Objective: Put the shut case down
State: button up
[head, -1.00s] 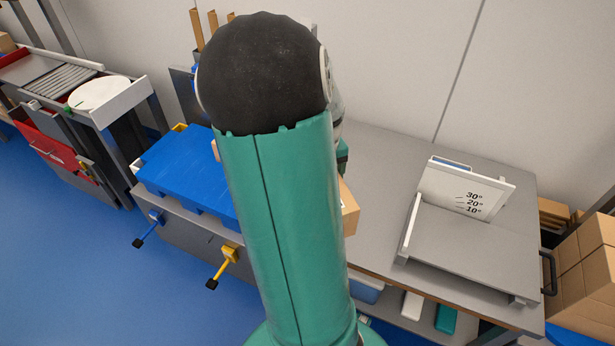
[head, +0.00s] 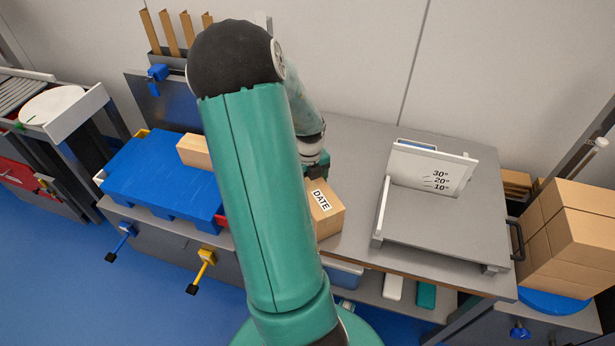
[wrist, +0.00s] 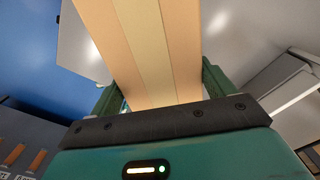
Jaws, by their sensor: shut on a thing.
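The case is a brown cardboard box (head: 326,222) with a white DATE label on its top. It is right of my arm in the head view, over the front part of the grey bench. My gripper (head: 317,170) is at its back upper edge. In the wrist view the case (wrist: 150,45), with a paler tape strip, runs up between the green fingers of my gripper (wrist: 158,88), which is shut on it. My arm hides the left side of the case. I cannot tell whether its underside touches the bench.
A blue pallet (head: 155,185) with another cardboard box (head: 194,151) on it is at left. A grey tilt stand (head: 445,228) marked with angles is on the bench at right. The grey bench top (head: 355,160) is clear between case and stand. Stacked boxes (head: 580,220) stand far right.

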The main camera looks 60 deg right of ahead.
dwell(0.3)
jog(key=o, duration=2)
jog(key=shift+f, duration=0.1)
jog(key=shift+c, duration=0.2)
notch_tip(320, 180, up, 12)
jog(key=shift+r, duration=0.2)
jog(key=w+a+r+n+t, duration=0.1)
jog(key=w+a+r+n, duration=0.25)
jog(key=a+n, duration=0.35)
jog(key=w+a+r+n+t, duration=0.1)
jog(key=w+a+r+n, duration=0.25)
jog(key=a+n, duration=0.3)
jog(key=w+a+r+n+t, duration=0.1)
jog(key=w+a+r+n, duration=0.1)
jog(key=w+a+n, duration=0.5)
jog(key=s+a+r+n+t, duration=0.1)
jog(key=s+a+r+n, duration=0.1)
jog(key=a+n, duration=0.5)
jog(key=s+a+r+n, duration=0.2)
jog(key=a+n, duration=0.5)
jog(key=n, duration=0.1)
jog(key=s+a+r+n+t, duration=0.1)
jog(key=s+a+r+n, duration=0.1)
jog(key=a+n, duration=0.5)
jog(key=shift+s+a+r+n+t, duration=0.2)
jog(key=shift+s+r+n+t, duration=0.15)
jog(key=shift+s, duration=0.25)
